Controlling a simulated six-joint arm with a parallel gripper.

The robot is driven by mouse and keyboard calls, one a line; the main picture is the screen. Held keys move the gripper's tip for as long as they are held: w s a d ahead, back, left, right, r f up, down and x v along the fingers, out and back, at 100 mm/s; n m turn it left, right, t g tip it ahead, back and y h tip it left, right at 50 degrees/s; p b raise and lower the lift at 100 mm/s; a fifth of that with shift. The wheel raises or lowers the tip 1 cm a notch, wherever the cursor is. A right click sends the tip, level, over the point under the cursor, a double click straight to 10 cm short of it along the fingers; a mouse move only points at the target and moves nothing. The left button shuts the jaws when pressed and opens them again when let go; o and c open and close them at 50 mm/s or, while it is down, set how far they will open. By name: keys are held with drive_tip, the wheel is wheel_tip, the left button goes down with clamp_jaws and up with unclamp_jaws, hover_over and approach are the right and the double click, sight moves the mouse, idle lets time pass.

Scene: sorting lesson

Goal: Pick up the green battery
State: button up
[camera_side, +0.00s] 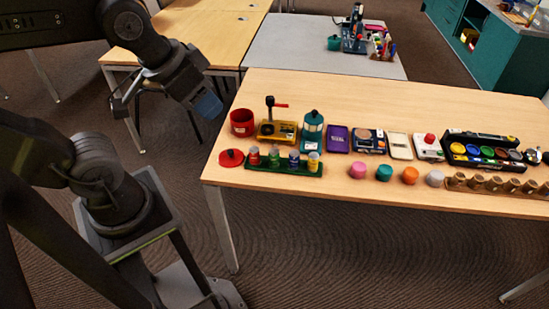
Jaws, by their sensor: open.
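The green battery (274,157) stands upright in a dark green rack (283,169) near the front left of the wooden table. A red battery (254,156) is to its left. A blue battery (294,160) and a yellow battery (313,160) are to its right in the same rack. My gripper (207,105) is up and to the left of the rack, beyond the table's left edge, well apart from the green battery. It is open, with nothing seen in it; its fingers are small and hard to make out.
A red pot (242,122), a yellow device (277,130) with a raised red handle and a teal lantern-like canister (312,131) stand close behind the rack. A red lid (231,158) lies left of it. Coloured knobs (384,173) are to the right. The table's front strip is clear.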

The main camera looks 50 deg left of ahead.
drive_tip(key=shift+o, duration=0.4)
drive_tip(key=m+g, duration=0.6)
drive_tip(key=m, duration=1.5)
hover_over(274, 157)
drive_tip(key=a, duration=0.2)
wheel_tip(274, 157, down, 22)
drive_tip(key=f, duration=0.5)
drive_tip(key=w+f, duration=0.1)
drive_tip(key=f, duration=0.2)
drive_tip(key=shift+d+f, duration=0.3)
drive_tip(key=shift+f, duration=2.6)
